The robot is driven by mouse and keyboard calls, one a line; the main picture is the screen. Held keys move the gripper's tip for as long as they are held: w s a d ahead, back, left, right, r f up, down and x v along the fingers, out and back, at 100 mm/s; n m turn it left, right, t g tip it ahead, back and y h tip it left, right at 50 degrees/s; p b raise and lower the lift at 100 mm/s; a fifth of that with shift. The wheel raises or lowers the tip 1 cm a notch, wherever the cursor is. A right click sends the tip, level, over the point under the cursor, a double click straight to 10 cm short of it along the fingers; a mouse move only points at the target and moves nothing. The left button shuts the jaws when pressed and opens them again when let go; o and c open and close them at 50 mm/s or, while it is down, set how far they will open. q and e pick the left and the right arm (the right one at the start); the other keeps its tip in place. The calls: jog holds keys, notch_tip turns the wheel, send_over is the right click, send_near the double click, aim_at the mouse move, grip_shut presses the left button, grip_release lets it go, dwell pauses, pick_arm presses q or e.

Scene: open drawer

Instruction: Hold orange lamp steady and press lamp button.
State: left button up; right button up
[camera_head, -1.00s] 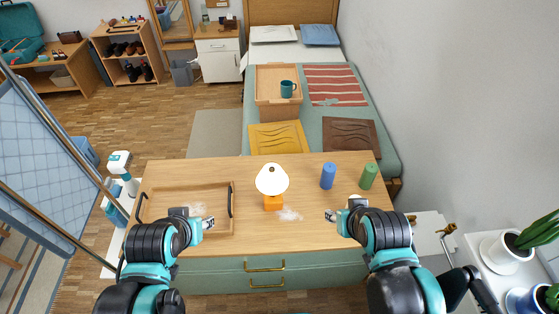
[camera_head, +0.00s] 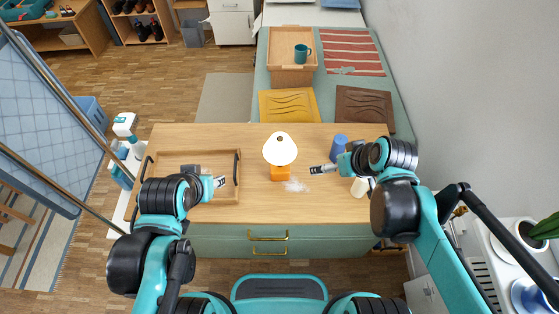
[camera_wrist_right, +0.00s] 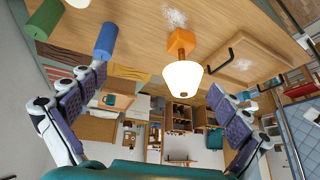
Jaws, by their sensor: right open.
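The orange lamp has a white conical shade (camera_head: 280,149) and an orange block base (camera_head: 280,174), and stands upright near the middle of the wooden table. In the right wrist view its shade (camera_wrist_right: 182,80) and base (camera_wrist_right: 182,41) appear between the spread fingers. I cannot make out the button. My right gripper (camera_head: 318,169) is open and empty, to the right of the lamp and apart from it. It also shows in the right wrist view (camera_wrist_right: 157,84). My left gripper (camera_head: 220,182) is over the tray, left of the lamp; its opening is too small to judge.
A wooden tray (camera_head: 238,157) with dark handles lies on the table's left. A blue cylinder (camera_head: 340,143) and a white one (camera_head: 360,187) stand by my right arm. A green cylinder (camera_wrist_right: 43,20) shows in the wrist view. A whitish patch (camera_head: 295,186) lies by the lamp base.

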jog(key=w+a+f+n+g+y+b, duration=0.1)
jog(key=w+a+f+n+y+b, duration=0.35)
jog(key=w+f, duration=0.55)
jog(key=n+g+y+b, duration=0.1)
jog(key=n+y+b, duration=0.3)
jog(key=n, duration=0.2)
send_near(283, 169)
jog(key=w+f, duration=0.1)
jog(key=shift+w+d+f+n+y, duration=0.15)
jog(key=shift+f+n+y, duration=0.1)
jog(key=shift+f+n, duration=0.3)
jog(key=shift+w+a+f, duration=0.1)
jog(key=shift+a+f, duration=0.2)
jog(key=shift+a, duration=0.05)
jog(key=b+x, duration=0.3)
jog(key=x, duration=0.5)
jog(key=shift+w+a+f, duration=0.2)
jog(key=shift+a+f, duration=0.05)
jog(key=shift+a, duration=0.3)
jog(key=c, duration=1.2)
